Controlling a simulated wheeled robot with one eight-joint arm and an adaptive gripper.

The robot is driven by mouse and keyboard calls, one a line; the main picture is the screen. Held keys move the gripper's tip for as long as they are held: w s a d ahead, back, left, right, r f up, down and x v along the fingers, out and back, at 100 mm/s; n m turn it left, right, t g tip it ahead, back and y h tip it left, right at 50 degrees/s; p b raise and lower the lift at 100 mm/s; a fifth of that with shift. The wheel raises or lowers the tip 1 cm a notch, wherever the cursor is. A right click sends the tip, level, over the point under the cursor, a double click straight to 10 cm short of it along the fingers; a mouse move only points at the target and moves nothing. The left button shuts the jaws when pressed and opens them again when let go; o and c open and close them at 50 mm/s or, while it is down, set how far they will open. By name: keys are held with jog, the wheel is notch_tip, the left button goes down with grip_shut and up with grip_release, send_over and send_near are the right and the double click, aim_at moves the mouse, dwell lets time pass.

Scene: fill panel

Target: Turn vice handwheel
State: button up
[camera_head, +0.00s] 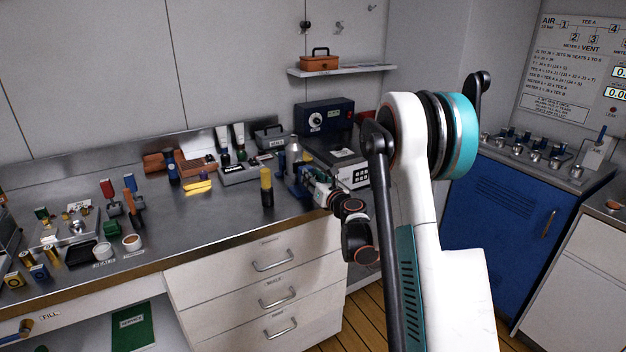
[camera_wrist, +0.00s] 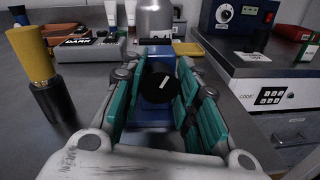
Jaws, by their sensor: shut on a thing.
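The vice handwheel (camera_wrist: 160,84) is a round black knob with a white mark, seen face-on in the wrist view. The blue vice (camera_wrist: 187,48) stands behind it, and more blue shows below the wheel. In the head view the blue vice (camera_head: 297,184) is near the bench's front edge, partly covered by my gripper (camera_head: 322,190). My gripper (camera_wrist: 161,88) has its teal-padded fingers on the left and right sides of the handwheel and is shut on it. The exact contact at the rim is partly hidden by the pads.
A yellow-topped black cylinder (camera_wrist: 33,60) stands left of my gripper. A box with a keypad (camera_wrist: 270,82) stands close on the right. A grey bottle (camera_wrist: 154,17) is behind the vice. Bare bench (camera_head: 225,215) lies left of the cylinder.

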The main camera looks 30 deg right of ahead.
jog(key=m, duration=0.5)
jog(key=shift+d, duration=0.15)
jog(key=m+y, duration=0.1)
jog(key=m, duration=0.3)
jog(key=shift+f+m, duration=0.15)
jog(key=shift+m, duration=0.15)
dwell(0.4)
jog(key=o, duration=1.1)
jog(key=s, duration=0.8)
jog(key=s+r, duration=0.1)
jog(key=s, duration=0.3)
jog(key=shift+d, duration=0.15)
